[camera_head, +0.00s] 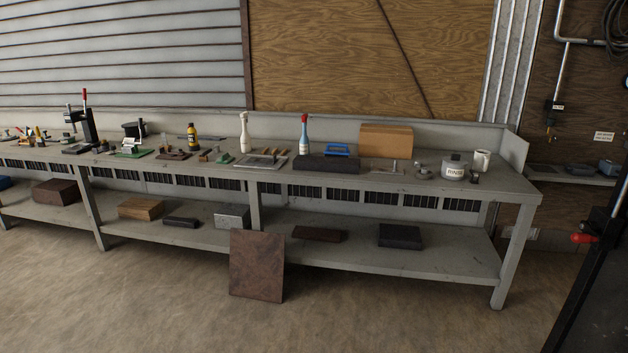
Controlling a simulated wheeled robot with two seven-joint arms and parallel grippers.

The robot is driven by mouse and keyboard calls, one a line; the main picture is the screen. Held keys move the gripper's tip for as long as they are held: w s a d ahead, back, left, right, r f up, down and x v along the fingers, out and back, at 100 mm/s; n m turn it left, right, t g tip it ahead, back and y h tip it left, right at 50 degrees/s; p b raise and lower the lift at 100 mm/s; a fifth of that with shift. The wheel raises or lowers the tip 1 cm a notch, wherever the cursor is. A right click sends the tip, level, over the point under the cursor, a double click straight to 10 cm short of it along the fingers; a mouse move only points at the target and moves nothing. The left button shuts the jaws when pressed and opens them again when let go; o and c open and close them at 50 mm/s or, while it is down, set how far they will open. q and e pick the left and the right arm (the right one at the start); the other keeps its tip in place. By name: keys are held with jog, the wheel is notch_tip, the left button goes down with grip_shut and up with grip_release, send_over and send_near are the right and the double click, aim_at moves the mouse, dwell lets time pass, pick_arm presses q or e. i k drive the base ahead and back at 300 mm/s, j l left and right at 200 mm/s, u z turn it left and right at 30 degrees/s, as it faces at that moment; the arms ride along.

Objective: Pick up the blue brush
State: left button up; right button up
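A small blue object with a raised handle, which looks like the blue brush (338,150), is on top of the long grey workbench (440,187). It is behind a dark flat block (326,165) that hides its lower part. A blue and white bottle with a red top (304,136) stands just to its left, and a brown box (386,141) is to its right. Neither of my grippers shows in the head view.
A pot marked RINSE (453,168) and a white mug (482,160) stand at the bench's right end. A brown plate (257,267) leans against the lower shelf in front. The floor before the bench is otherwise clear. A dark frame (592,280) stands at the right edge.

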aim_at(344, 154)
jog(key=i, duration=3.5)
